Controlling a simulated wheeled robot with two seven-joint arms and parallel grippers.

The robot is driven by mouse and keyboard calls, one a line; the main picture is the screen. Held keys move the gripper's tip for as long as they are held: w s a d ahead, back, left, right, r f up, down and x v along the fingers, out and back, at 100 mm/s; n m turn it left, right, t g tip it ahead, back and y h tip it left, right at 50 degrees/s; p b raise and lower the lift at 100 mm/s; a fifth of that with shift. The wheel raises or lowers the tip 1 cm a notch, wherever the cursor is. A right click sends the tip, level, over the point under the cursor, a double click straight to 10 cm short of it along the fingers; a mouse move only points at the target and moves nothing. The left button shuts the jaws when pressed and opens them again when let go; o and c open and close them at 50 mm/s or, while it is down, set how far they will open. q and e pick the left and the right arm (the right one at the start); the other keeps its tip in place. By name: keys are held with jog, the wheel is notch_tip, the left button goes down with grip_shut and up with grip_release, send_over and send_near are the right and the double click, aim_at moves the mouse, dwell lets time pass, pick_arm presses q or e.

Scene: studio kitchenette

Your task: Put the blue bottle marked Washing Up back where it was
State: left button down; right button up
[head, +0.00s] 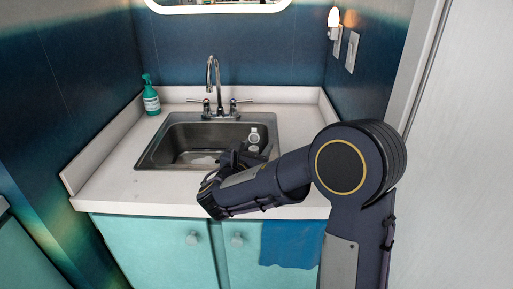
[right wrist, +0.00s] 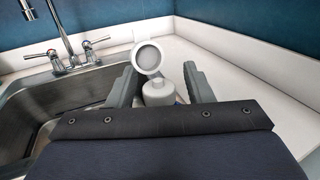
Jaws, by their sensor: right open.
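A pale bottle top (right wrist: 158,93) stands between the fingers of my right gripper (right wrist: 163,88) in the right wrist view. A round white disc on a stem (right wrist: 147,57) rises above it. In the head view a white and grey item (head: 254,137) shows at the right side of the sink, just beyond my right gripper (head: 240,157). The gripper is open, with no clear contact. The bottle's lower part is hidden, and I can read no Washing Up marking. My left gripper is out of view.
A teal spray bottle (head: 151,96) with a white label stands on the back left counter (head: 115,170). The steel sink (head: 190,140) has a tall tap (head: 212,85) behind it. A blue cloth (head: 290,243) hangs over the cabinet front.

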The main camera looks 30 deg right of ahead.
jog(key=shift+r, duration=0.15)
jog(key=shift+s+a+r, duration=0.1)
jog(key=shift+a, duration=0.05)
jog(key=v, duration=1.1)
jog(key=shift+s+a+p, duration=0.25)
jog(key=shift+p, duration=0.1)
jog(key=shift+a, duration=0.1)
